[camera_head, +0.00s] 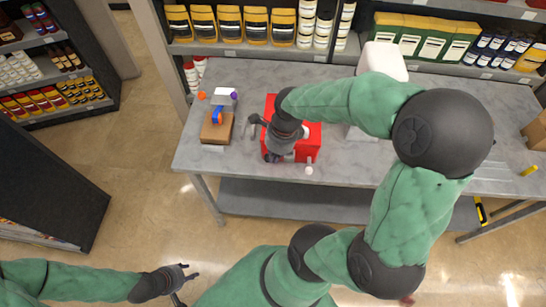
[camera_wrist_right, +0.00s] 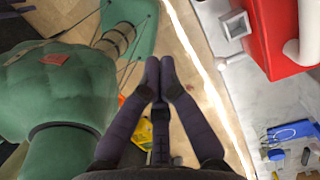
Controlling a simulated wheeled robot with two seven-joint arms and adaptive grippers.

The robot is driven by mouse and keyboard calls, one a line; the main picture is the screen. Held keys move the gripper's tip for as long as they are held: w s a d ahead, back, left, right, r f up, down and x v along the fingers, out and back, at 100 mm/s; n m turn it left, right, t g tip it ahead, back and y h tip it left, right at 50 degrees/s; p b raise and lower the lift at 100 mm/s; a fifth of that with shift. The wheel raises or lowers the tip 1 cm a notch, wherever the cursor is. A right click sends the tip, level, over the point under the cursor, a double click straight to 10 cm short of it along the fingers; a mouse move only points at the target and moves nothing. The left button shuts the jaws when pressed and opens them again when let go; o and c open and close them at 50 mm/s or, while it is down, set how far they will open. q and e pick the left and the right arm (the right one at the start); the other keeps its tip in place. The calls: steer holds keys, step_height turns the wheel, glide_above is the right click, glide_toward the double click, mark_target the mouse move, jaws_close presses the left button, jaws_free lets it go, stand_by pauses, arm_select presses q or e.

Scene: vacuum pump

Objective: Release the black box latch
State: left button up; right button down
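A red vacuum pump (camera_head: 311,135) stands on the grey table, largely covered by my right arm. It also shows in the right wrist view (camera_wrist_right: 278,30), with a pale square port and a white pipe. I cannot make out a black box latch; it may be hidden behind my right gripper. My right gripper (camera_head: 271,155) is beside the pump's front left side. In the wrist view its fingertips (camera_wrist_right: 160,66) are together, with nothing visible between them. My left gripper (camera_head: 191,287) is low, over the floor and away from the table, fingers apart and empty.
A white container (camera_head: 383,60) stands behind the pump. Loaded shelves line the back. The table's (camera_head: 340,176) front edge lies close to the right gripper.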

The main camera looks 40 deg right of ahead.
mark_target(268, 157)
steer(key=shift+w+d, duration=0.1)
steer(key=shift+d, duration=0.1)
steer(key=shift+a+r, duration=0.1)
steer(key=d+r+n, duration=0.1)
steer(key=n, duration=0.5)
steer(key=w+d+r+n+t+h+b, duration=0.1)
steer(key=n, duration=0.5)
steer(key=w+d+r+n+b, duration=0.1)
steer(key=r+n, duration=0.1)
steer(key=n, duration=0.4)
steer(key=shift+d+t+h, duration=0.3)
steer(key=shift+f, duration=0.15)
steer(key=b+x, duration=0.2)
steer(key=x, duration=1.1)
steer(key=shift+f, duration=0.4)
steer(key=shift+d, duration=0.1)
